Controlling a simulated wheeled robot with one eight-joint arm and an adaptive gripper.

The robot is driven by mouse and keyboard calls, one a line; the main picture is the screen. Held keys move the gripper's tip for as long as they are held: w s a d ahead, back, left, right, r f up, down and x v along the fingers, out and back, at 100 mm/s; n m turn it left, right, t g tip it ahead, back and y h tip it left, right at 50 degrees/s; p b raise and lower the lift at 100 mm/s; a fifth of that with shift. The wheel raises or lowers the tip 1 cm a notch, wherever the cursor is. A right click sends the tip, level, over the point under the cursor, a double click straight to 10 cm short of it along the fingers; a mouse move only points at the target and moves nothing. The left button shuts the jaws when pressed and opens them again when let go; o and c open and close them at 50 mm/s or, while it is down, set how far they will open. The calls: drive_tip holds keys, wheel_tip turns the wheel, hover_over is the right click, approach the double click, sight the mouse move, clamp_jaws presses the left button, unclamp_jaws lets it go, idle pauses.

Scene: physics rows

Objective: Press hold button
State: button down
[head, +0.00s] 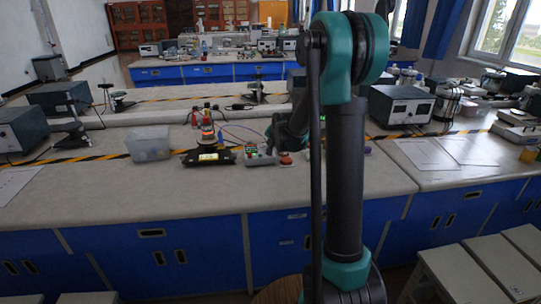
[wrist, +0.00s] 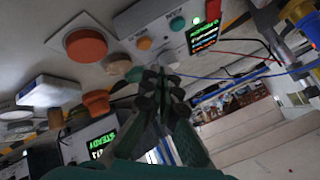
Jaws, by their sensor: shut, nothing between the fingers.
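In the wrist view my gripper (wrist: 160,80) is shut and empty. Its tips are just below a pale control box (wrist: 160,28), and I cannot tell whether they touch it. The box carries an orange button (wrist: 145,43), a teal button (wrist: 178,23) and a lit display (wrist: 203,37). More small knobs or buttons sit beside the tips, partly hidden by the fingers. I cannot read which one is the hold button. In the head view the box (head: 260,158) lies on the bench by my gripper, whose tips are hard to make out.
A large orange round button (wrist: 86,46) sits on a grey base beside the box; it shows in the head view (head: 286,159). Cables run behind. The bench front is clear.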

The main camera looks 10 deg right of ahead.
drive_tip(key=shift+f, duration=0.75)
drive_tip(key=shift+f, duration=0.15)
idle(0.8)
drive_tip(key=shift+f, duration=0.3)
drive_tip(key=shift+f, duration=0.35)
idle(0.7)
drive_tip(key=shift+r, duration=0.8)
drive_tip(key=shift+r, duration=0.15)
drive_tip(key=shift+r, duration=2.35)
